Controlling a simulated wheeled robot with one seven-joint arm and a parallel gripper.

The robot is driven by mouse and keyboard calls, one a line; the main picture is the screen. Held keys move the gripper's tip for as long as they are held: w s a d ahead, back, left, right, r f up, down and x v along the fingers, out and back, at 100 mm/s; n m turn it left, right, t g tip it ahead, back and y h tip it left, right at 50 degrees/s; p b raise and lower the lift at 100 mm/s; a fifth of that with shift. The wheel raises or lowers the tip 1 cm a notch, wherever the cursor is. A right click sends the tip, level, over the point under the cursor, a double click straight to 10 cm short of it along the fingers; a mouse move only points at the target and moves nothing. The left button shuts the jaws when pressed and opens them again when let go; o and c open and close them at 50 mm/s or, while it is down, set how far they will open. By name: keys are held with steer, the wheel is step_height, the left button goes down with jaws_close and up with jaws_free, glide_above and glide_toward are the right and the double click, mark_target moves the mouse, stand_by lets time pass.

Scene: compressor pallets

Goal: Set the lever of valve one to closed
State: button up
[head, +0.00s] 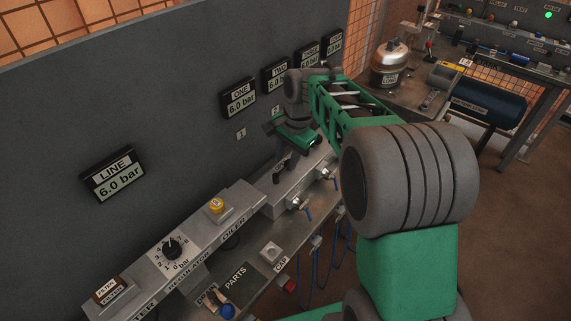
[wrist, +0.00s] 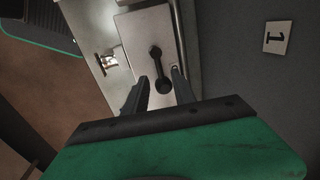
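The lever of valve one (wrist: 155,62) is dark, with a round knob, on a pale metal block (wrist: 130,22) in the wrist view. A plate marked 1 (wrist: 277,38) is on the wall beside it, and this plate also shows in the head view (head: 241,133). My gripper (wrist: 160,76) is open, with one finger on each side of the lever's knob end. I cannot tell whether the fingers touch it. In the head view my gripper (head: 281,168) reaches down at the rail, and the lever cannot be told apart from the dark fingers.
The ONE display (head: 238,97) reads 6.0 bar; the LINE display (head: 114,173) also reads 6.0 bar.

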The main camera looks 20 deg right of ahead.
mark_target(284, 169)
steer(key=shift+w+a+f, duration=0.1)
steer(key=shift+w+f, duration=0.05)
steer(key=shift+f, duration=0.6)
steer(key=shift+w+a+f, duration=0.1)
steer(key=shift+f, duration=0.65)
steer(key=shift+c, duration=0.4)
jaws_close()
steer(key=shift+d, duration=0.2)
steer(key=shift+a+r, duration=0.1)
